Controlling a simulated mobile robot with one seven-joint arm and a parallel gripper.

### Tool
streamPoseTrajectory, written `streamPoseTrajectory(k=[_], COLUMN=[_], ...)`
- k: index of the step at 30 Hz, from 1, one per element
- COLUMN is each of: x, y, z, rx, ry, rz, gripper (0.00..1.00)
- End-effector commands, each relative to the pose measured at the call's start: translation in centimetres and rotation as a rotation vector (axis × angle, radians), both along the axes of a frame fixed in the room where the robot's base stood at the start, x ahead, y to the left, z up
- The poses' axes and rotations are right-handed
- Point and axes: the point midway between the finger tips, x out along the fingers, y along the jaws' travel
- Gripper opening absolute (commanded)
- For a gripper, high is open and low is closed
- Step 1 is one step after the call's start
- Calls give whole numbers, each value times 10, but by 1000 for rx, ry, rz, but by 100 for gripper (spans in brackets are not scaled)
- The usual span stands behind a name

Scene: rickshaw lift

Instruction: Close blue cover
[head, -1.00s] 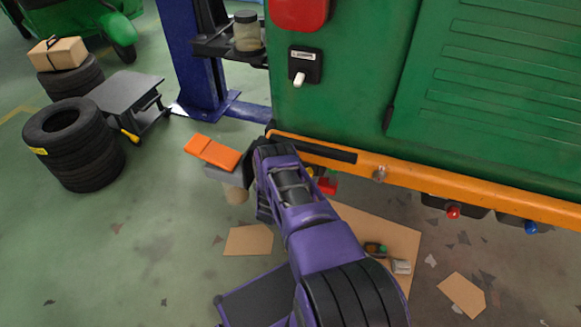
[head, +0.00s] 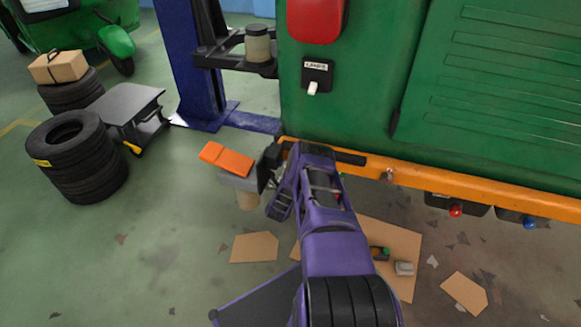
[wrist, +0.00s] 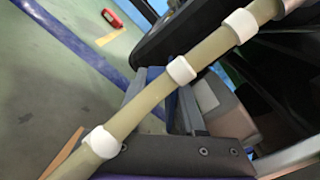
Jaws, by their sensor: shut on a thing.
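In the head view my purple arm reaches down to the orange beam (head: 440,182) along the lower edge of the green vehicle, and it hides my gripper. In the wrist view the grey fingers of my gripper (wrist: 160,98) are shut. A small blue part (wrist: 154,74) shows between them; I cannot tell whether it is the blue cover. An olive hose (wrist: 140,108) with white clips crosses in front of the fingers and hides part of them. A blue knob (head: 530,228) hangs from a black box under the beam at the right. I cannot make out a blue cover for certain.
An orange block (head: 226,158) lies on a grey support left of my arm. A blue post (head: 185,60) stands behind it. Stacked tyres (head: 75,160) and a black table (head: 125,105) stand at the left. Cardboard sheets (head: 254,247) lie on the floor; the left foreground is open.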

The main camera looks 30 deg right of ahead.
Motion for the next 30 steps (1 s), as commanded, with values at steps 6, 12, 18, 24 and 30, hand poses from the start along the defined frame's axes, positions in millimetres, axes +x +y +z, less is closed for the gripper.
streamPoseTrajectory(k=[6, 12, 18, 24, 30], x=[-6, -7, -8, -8, -7], y=[-2, -3, -3, -3, -2], z=[-1, 3, 6, 7, 7], rx=[117, 180, 213, 222, 224], ry=[-114, -191, -231, -243, -243], rz=[0, 2, 5, 7, 7], gripper=[0, 0, 0, 0, 0])
